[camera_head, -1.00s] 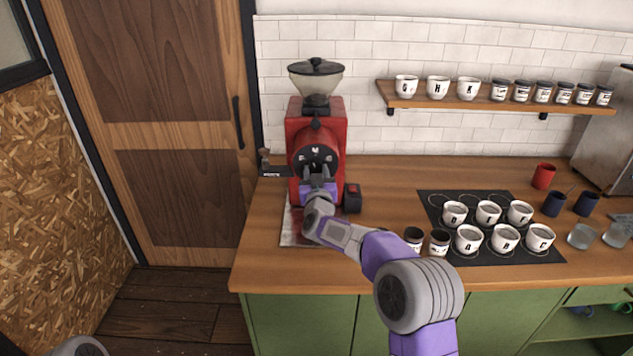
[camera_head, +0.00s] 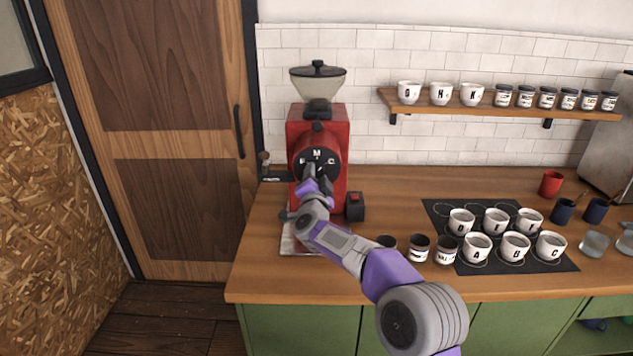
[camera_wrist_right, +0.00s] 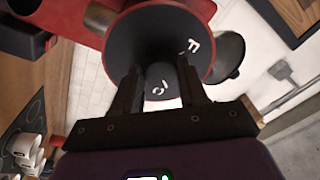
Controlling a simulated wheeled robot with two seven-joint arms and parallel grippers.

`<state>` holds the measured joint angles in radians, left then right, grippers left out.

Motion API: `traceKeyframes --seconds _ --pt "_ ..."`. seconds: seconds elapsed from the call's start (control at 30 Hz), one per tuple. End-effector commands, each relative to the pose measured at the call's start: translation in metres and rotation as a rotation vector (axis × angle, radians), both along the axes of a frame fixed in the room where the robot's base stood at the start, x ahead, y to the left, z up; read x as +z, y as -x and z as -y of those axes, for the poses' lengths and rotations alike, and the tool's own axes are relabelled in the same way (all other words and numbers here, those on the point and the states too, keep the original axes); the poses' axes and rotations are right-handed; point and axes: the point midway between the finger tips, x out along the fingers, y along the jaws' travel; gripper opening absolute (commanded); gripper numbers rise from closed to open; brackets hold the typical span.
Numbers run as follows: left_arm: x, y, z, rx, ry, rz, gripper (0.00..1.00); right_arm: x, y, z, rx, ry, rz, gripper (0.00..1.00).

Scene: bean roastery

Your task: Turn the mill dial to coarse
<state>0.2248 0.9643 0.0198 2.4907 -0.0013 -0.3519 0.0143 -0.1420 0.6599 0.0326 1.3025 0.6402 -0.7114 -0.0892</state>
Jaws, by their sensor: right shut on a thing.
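The red mill (camera_head: 300,130) stands at the counter's left end, a clear hopper with a dark lid on top. Its round black dial (camera_head: 326,160) faces me, with white letters: M at the top, C at the right and one at the left that is hard to read. My right gripper (camera_head: 311,172) is at the dial's lower front and shut on its knob. In the right wrist view the gripper's two dark fingers (camera_wrist_right: 160,85) reach the black dial (camera_wrist_right: 150,25), with white letters beside and between them. The pointer's setting is hidden. My left gripper is out of view.
A black box with a red top (camera_head: 355,207) stands right of the mill. Dark jars (camera_head: 419,246) stand near my right forearm, and lettered cups (camera_head: 477,247) stand on a black mat (camera_head: 436,212). A wooden shelf (camera_head: 480,106) with cups and jars hangs above.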

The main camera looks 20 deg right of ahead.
Motion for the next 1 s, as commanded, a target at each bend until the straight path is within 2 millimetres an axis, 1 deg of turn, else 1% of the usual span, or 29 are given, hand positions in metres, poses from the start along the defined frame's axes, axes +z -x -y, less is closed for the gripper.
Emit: traceKeyframes --seconds 0.03,0.2,0.5,0.73,1.0 --pt "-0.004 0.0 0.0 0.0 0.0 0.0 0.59 -0.001 0.0 0.0 0.0 -0.039 0.012 0.12" --pt "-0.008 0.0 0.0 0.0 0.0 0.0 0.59 -0.001 0.0 -0.001 0.0 -0.169 0.049 0.12" --pt "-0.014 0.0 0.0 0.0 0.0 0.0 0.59 0.001 0.0 -0.001 0.0 -0.321 0.094 0.12" --pt "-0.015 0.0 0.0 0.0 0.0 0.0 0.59 0.001 0.0 -0.001 -0.001 -0.371 0.107 0.12" --pt "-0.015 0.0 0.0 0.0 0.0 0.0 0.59 0.001 0.0 -0.001 0.0 -0.381 0.11 0.12"
